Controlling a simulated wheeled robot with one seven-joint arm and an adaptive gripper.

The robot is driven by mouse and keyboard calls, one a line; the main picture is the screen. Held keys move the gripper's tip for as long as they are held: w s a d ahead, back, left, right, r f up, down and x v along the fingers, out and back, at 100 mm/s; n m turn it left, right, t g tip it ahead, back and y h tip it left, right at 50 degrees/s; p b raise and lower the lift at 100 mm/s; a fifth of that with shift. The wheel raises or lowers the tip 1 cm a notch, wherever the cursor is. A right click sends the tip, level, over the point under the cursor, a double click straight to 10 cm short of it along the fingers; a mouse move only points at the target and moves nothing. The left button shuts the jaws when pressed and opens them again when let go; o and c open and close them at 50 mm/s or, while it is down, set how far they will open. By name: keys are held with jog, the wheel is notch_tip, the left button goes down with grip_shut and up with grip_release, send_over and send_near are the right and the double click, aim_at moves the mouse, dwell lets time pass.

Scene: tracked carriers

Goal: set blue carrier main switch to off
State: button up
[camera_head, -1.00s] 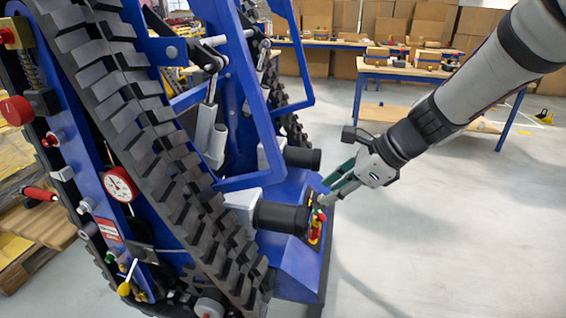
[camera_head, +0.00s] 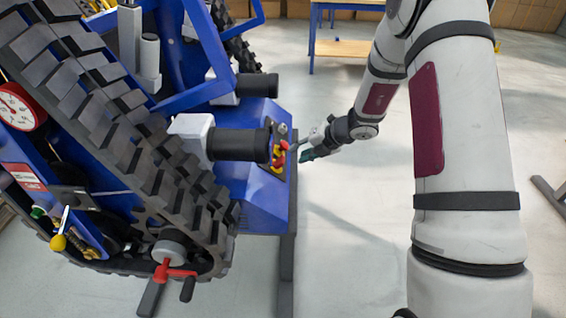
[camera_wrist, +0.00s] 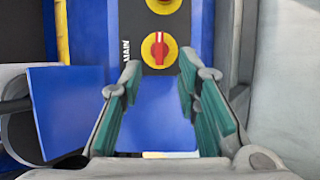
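The blue carrier (camera_head: 255,205) fills the left of the head view, with a small switch panel (camera_head: 279,170) on its front.
Another red and yellow control (camera_wrist: 164,4) sits above the main switch. Black cylinders (camera_head: 240,145) jut out beside the panel. A black track (camera_head: 120,120), a gauge (camera_head: 15,107) and a red crank (camera_head: 172,272) are further left.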

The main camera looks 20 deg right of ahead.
aim_at(283, 159)
jog(key=b+x, duration=0.2)
jog(key=x, duration=0.7)
jog(key=shift+a+f+b, duration=0.1)
jog(key=shift+b, duration=0.2)
grip_shut()
